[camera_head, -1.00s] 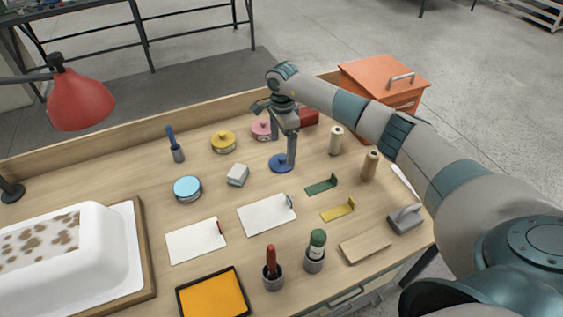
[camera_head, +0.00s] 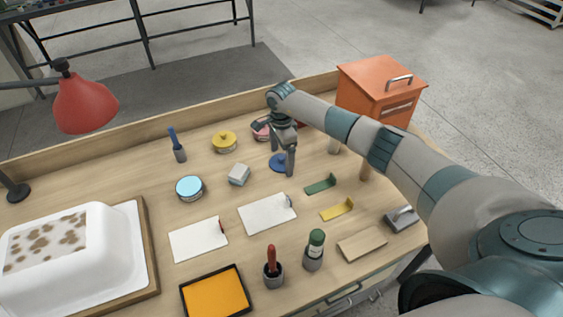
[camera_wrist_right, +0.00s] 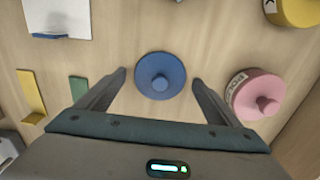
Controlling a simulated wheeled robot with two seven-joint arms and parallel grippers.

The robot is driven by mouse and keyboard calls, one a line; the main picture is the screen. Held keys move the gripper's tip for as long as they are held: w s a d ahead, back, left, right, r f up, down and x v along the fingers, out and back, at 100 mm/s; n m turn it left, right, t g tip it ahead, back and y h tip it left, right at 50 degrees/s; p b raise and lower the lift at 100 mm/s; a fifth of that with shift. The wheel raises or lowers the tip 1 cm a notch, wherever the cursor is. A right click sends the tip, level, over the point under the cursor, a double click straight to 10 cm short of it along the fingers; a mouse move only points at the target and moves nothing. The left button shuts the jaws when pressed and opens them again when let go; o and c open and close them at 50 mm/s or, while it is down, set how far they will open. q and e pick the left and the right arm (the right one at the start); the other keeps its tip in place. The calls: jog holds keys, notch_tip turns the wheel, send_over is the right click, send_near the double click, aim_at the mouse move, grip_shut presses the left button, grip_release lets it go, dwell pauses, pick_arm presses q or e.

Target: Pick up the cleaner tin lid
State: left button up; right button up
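The blue lid (camera_head: 274,162) with a round knob lies flat on the wooden table. It also shows in the right wrist view (camera_wrist_right: 160,75). I cannot read a label on it. A round tin with a light-blue top (camera_head: 189,188) stands to its left. My right gripper (camera_head: 283,162) points down over the blue lid and hides part of it in the head view. In the right wrist view my right gripper (camera_wrist_right: 158,80) is open, one finger on each side of the lid, with a gap on both sides. My left gripper is not in view.
A pink tin (camera_wrist_right: 257,95) with printed letters stands close to the right finger in the wrist view. An orange cabinet (camera_head: 378,88) stands behind my right arm.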

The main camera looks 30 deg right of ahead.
aim_at(282, 156)
jog(key=c, duration=1)
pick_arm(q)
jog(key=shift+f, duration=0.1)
pick_arm(e)
jog(key=shift+r, duration=0.2)
jog(key=shift+r+b, duration=0.25)
jog(key=shift+b, duration=0.05)
notch_tip(282, 156, up, 3)
jog(key=shift+d+r+b, duration=0.1)
jog(key=shift+b, duration=0.85)
pick_arm(q)
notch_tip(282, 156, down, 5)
jog(key=b, duration=0.3)
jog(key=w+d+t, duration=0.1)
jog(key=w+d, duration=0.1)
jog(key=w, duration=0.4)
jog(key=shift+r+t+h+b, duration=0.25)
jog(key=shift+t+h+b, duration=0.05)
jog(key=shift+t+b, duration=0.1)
pick_arm(e)
jog(key=s+d+r, duration=0.7)
jog(key=s+d, duration=0.1)
jog(key=shift+s, duration=0.25)
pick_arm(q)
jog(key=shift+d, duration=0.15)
pick_arm(e)
jog(key=shift+a, duration=0.1)
